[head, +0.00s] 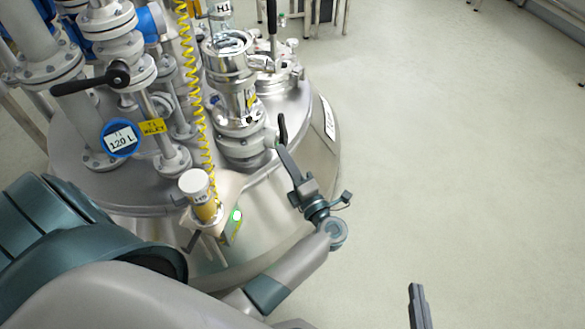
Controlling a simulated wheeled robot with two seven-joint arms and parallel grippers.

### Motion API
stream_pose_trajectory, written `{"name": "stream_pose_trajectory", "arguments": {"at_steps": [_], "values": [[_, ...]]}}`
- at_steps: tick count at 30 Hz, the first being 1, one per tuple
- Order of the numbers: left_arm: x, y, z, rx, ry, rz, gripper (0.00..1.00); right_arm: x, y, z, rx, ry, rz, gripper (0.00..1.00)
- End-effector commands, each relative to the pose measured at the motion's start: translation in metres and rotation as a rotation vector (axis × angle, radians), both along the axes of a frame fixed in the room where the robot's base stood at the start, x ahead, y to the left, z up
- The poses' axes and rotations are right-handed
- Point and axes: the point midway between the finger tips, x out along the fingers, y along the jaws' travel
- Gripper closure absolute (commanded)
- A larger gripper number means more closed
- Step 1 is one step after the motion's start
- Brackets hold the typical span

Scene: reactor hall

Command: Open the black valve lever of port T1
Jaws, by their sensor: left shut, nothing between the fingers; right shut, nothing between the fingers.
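A black valve lever (90,80) points left from a steel flanged valve on a pipe at the upper left. A round blue-rimmed tag (121,138) reading "120 L" hangs below it; its top line is too small to read surely. A yellow tag (152,127) is beside that. My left gripper (281,147) is shut and empty, well to the right of the lever, in front of the shiny H1 port fitting. A dark upright piece shows at its tips; I cannot tell whether they touch. My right gripper (417,292) is shut and empty at the bottom edge, over the floor.
The steel reactor lid (75,185) carries several pipes and flanges. A yellow coiled hose (197,100) hangs between the lever and the H1 fitting (230,55). A white-capped H5 fitting (197,190) stands in front. Open floor (450,150) lies to the right.

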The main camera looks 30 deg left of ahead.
Motion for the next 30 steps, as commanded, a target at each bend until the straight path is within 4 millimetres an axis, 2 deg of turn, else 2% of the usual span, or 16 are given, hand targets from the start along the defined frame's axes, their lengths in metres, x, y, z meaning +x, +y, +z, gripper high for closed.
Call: {"name": "stream_pose_trajectory", "arguments": {"at_steps": [3,7,12,30], "values": [[0.011,0.019,0.004,0.003,-0.002,0.000,1.00,0.000,0.000,0.000,0.001,-0.003,0.000,1.00],[0.029,0.022,0.008,0.002,-0.003,-0.001,1.00,0.002,0.000,0.004,0.006,-0.026,-0.003,1.00],[0.043,0.025,0.010,0.002,0.000,-0.001,1.00,0.004,0.002,0.011,0.017,-0.062,-0.005,1.00],[0.048,0.027,0.013,-0.001,0.005,0.000,1.00,0.003,0.003,0.011,0.016,-0.054,0.000,1.00]]}}
